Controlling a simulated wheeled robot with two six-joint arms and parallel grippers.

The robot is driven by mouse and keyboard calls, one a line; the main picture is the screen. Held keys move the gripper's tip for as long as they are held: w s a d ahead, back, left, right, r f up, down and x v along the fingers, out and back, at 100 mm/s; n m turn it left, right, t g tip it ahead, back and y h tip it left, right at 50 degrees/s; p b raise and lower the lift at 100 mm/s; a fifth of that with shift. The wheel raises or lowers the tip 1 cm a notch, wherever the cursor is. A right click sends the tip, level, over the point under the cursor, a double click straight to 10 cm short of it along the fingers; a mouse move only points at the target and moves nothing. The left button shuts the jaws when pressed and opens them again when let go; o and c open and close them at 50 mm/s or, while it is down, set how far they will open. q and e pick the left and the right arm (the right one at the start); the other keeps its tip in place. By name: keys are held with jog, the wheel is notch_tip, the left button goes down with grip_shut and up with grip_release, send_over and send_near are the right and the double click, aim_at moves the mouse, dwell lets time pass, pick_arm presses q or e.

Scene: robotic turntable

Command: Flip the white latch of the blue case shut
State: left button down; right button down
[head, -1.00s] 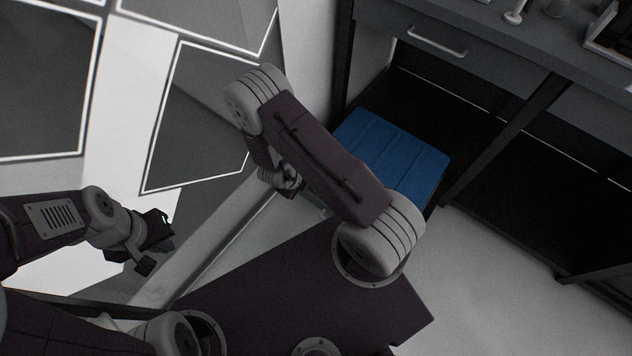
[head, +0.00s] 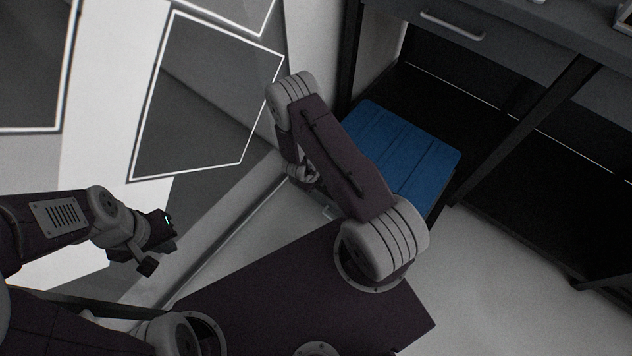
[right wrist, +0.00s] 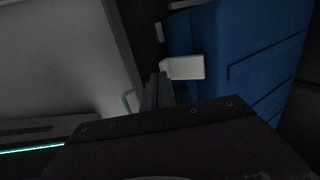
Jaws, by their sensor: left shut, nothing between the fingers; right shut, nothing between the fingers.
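The blue case (head: 425,150) sits under the bench in the head view, partly hidden behind my right arm. In the right wrist view the blue case (right wrist: 240,60) fills the right side. The white latch (right wrist: 184,67) shows there as a pale plate at the case's left edge. My right gripper (right wrist: 158,78) is shut and empty, its tips just left of the latch. I cannot tell whether they touch it. The latch is not visible in the head view. My left gripper (head: 153,258) is shut and empty at the lower left, far from the case.
A dark bench with a drawer handle (head: 452,26) stands above and behind the case. A bench leg (head: 525,125) rises to the right of the case. Another pale piece (right wrist: 180,5) shows on the case edge at the top of the right wrist view. Open pale floor (head: 500,280) lies at lower right.

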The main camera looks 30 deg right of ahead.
jog(key=shift+w+d+f, duration=0.1)
jog(key=shift+d+f, duration=0.05)
jog(key=shift+f, duration=0.35)
dwell(0.4)
jog(key=shift+f+h+b, duration=0.3)
jog(key=shift+f+b, duration=0.4)
jog(key=shift+f, duration=0.25)
jog(key=shift+d+f+t+h, duration=0.15)
jog(key=shift+f+t+h, duration=0.05)
jog(key=shift+t+h, duration=0.1)
jog(key=shift+b+x, duration=0.3)
jog(key=shift+x, duration=0.85)
jog(key=shift+w+d, duration=0.1)
jog(key=shift+d, duration=0.1)
dwell(0.4)
